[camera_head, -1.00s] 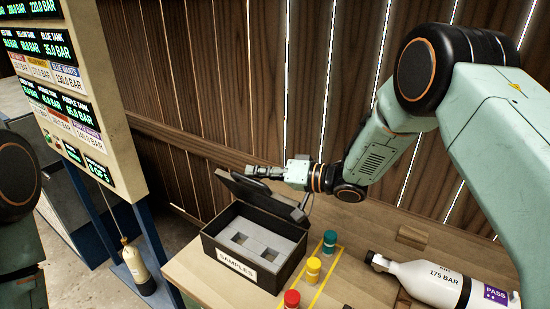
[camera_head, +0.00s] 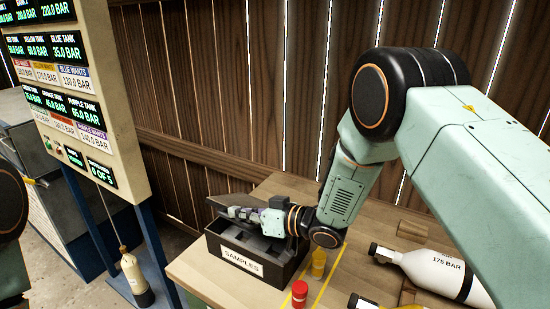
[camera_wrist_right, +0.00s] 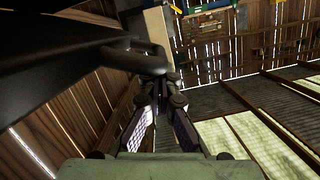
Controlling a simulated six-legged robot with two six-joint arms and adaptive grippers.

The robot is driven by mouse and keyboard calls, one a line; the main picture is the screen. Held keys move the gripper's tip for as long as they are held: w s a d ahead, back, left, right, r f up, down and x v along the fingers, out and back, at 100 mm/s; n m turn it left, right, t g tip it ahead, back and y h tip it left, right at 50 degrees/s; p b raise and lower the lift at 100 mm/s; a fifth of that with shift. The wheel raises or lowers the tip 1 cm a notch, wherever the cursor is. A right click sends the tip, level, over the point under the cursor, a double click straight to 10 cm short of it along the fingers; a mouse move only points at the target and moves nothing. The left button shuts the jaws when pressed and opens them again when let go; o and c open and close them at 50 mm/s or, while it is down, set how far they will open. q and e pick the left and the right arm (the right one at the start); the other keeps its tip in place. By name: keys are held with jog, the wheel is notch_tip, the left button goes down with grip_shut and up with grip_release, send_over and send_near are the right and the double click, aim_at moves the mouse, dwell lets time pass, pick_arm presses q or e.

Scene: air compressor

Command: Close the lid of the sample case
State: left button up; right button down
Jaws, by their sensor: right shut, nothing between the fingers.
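The dark sample case (camera_head: 243,262), labelled SAMPLES, stands on the wooden table. Its raised lid (camera_head: 214,202) shows only as a dark edge at the back left; my right gripper and wrist hide most of it and much of the inside. My right gripper (camera_head: 232,212) is shut and empty, low over the rear of the case. In the right wrist view its fingers (camera_wrist_right: 163,88) meet close beside a dark panel with a handle (camera_wrist_right: 137,50), apparently the lid. I cannot tell whether they touch it. My left gripper is out of view.
A red cylinder (camera_head: 299,293) and a yellow one (camera_head: 318,262) stand right of the case. A white bottle marked 175 BAR (camera_head: 440,275) lies farther right. The display board (camera_head: 75,80) rises at the left, with a plank wall (camera_head: 250,90) behind.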

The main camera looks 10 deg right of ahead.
jog(key=s+a+f+n+t+h+b, duration=0.1)
jog(key=s+a+f+n+b, duration=0.2)
jog(key=f, duration=0.6)
jog(key=b, duration=0.2)
jog(key=shift+f+b, duration=0.35)
jog(key=shift+d+f, duration=0.1)
